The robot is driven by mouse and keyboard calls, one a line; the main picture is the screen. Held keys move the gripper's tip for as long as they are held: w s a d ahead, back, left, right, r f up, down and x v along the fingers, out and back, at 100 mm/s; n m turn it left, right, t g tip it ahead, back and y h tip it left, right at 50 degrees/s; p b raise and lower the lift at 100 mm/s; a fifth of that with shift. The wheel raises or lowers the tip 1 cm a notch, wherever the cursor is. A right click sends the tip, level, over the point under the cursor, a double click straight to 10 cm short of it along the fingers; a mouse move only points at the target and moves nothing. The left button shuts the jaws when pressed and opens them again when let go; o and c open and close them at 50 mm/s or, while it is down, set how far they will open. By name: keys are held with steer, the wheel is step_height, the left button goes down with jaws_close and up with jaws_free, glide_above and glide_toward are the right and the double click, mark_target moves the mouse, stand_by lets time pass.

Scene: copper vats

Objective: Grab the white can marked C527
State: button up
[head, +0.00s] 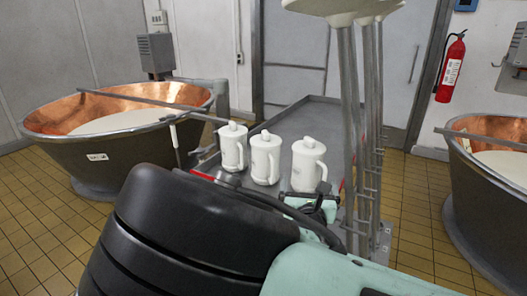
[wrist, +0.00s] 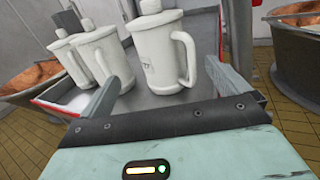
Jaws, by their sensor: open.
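Three white lidded cans with side handles stand upright in a row on a grey metal table (head: 300,118): the left can (head: 233,150), the middle can (head: 264,163) and the right can (head: 307,168). In the wrist view the nearest can (wrist: 155,52) is largest, with a small dark mark too blurred to read; its handle points right. The other two, a middle can (wrist: 103,52) and a far can (wrist: 67,58), stand to its left. I cannot tell which can is C527. My gripper (wrist: 162,70) is open and empty, its fingers apart in front of the nearest can.
A copper-lined vat (head: 100,150) stands left and another vat (head: 480,205) right. Grey vertical poles (head: 350,110) rise close beside the right can. The table has red corner edges. A fire extinguisher (head: 451,70) hangs on the back wall. The table behind the cans is clear.

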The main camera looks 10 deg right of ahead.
mark_target(308, 170)
steer(key=p+x, duration=0.3)
steer(key=x, duration=0.7)
steer(key=shift+w+d, duration=0.1)
steer(key=shift+w, duration=0.2)
steer(key=c, duration=1)
